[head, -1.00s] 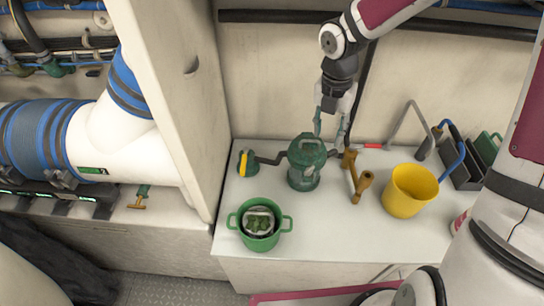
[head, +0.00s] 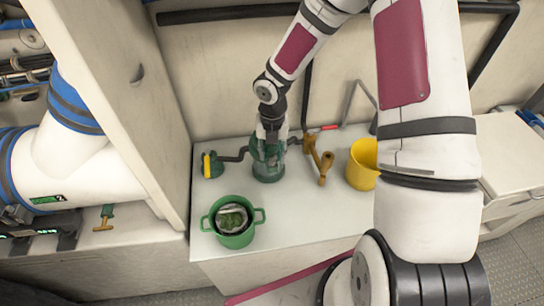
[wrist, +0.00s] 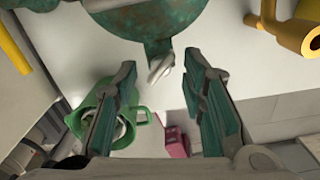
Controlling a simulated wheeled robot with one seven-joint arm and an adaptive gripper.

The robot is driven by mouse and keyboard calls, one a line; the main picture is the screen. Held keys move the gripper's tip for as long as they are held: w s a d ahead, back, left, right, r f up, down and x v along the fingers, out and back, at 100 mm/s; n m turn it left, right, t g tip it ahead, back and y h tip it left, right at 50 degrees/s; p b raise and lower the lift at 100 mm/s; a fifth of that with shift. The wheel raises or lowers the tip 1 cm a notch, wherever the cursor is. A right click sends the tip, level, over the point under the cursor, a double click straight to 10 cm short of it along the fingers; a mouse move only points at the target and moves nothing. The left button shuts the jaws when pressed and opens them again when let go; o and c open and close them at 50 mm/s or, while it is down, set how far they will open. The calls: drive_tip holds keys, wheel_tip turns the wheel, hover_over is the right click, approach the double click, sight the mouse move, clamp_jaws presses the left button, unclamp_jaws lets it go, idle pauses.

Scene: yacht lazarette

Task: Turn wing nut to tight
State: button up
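A green strainer-like housing (head: 268,166) stands on the white bench top, with pipe fittings on both sides. My gripper (head: 269,143) is pointed down at its top in the head view, and my wrist hides part of it. In the wrist view the mottled green body (wrist: 150,22) fills the top. A pale metal wing nut (wrist: 160,67) sticks out at its lower edge, slightly tilted. My gripper's two green-padded fingers (wrist: 158,62) are spread apart on either side of the wing nut, with visible gaps; neither appears to touch it. The wing nut cannot be made out in the head view.
A green two-handled pot (head: 234,241) stands at the front left of the bench. A yellow-ended fitting (head: 212,165) is left of the housing; a brass valve (head: 320,160) is right. A yellow bucket (head: 361,166) stands farther right, partly behind my arm. The front middle is clear.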

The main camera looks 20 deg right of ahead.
sight(273, 158)
drive_tip(key=shift+f, duration=1)
clamp_jaws()
idle(0.6)
unclamp_jaws()
wheel_tip(273, 158, up, 12)
idle(0.6)
